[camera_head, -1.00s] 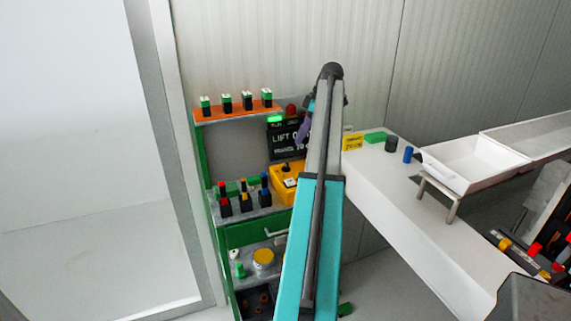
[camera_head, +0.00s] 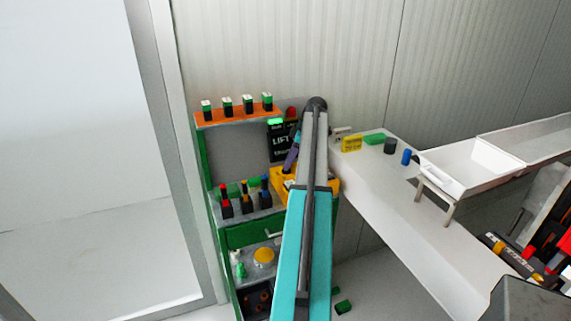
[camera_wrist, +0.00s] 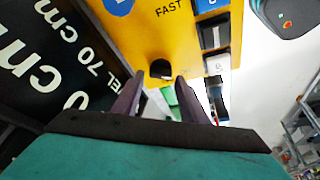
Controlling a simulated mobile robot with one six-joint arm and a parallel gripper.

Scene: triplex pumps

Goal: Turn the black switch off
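A yellow control box (camera_head: 279,183) stands on the green cabinet's grey shelf, partly hidden by my arm. The wrist view shows its yellow face (camera_wrist: 175,35) close up, marked "FAST". A black rounded knob (camera_wrist: 160,68) stands on this face. To its right is a black rocker switch (camera_wrist: 215,35) with blue and white labelled parts beside it. My gripper (camera_wrist: 157,82) has its two purple fingers apart, with the knob just beyond the gap between their tips. I cannot tell whether they touch it. In the head view my gripper (camera_head: 291,155) is just above the box.
A black "LIFT" display (camera_head: 282,142) stands behind the box and looms at left in the wrist view. A white counter (camera_head: 385,190) with small blocks and a white tray (camera_head: 470,165) extends right.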

